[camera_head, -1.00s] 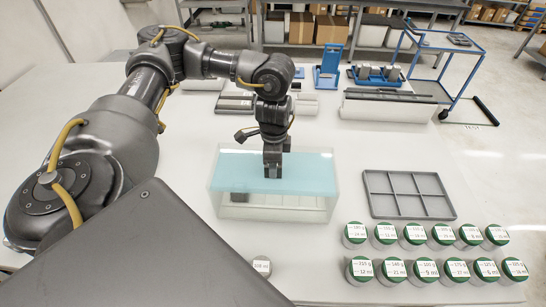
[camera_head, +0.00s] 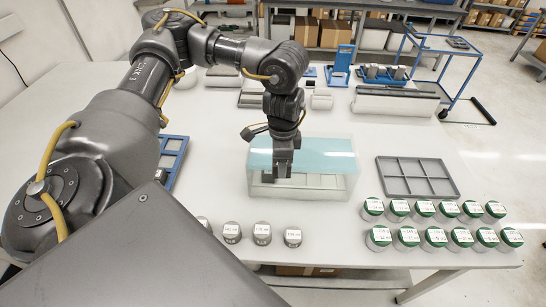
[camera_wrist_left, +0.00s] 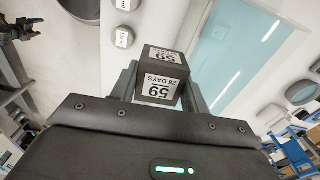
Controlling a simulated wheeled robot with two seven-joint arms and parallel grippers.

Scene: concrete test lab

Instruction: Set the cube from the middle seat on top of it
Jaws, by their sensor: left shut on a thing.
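My left gripper (camera_head: 283,172) is shut on a dark grey cube labelled "59" and "28 DAYS", seen between the fingers in the left wrist view (camera_wrist_left: 162,76). In the head view the fingers point down and overlap the glass tank (camera_head: 345,186) of pale blue water. The cube is not clear there. In the wrist view the tank's water (camera_wrist_left: 235,50) lies to the right of the cube. A blue rack (camera_head: 175,147) is partly hidden behind my left arm, and its seats cannot be made out.
Several grey labelled cylinders (camera_head: 262,234) stand at the table's front edge. Several green-lidded jars (camera_head: 407,237) stand in two rows at right, in front of an empty grey compartment tray (camera_head: 418,177). Blue devices (camera_head: 340,68) stand at the back.

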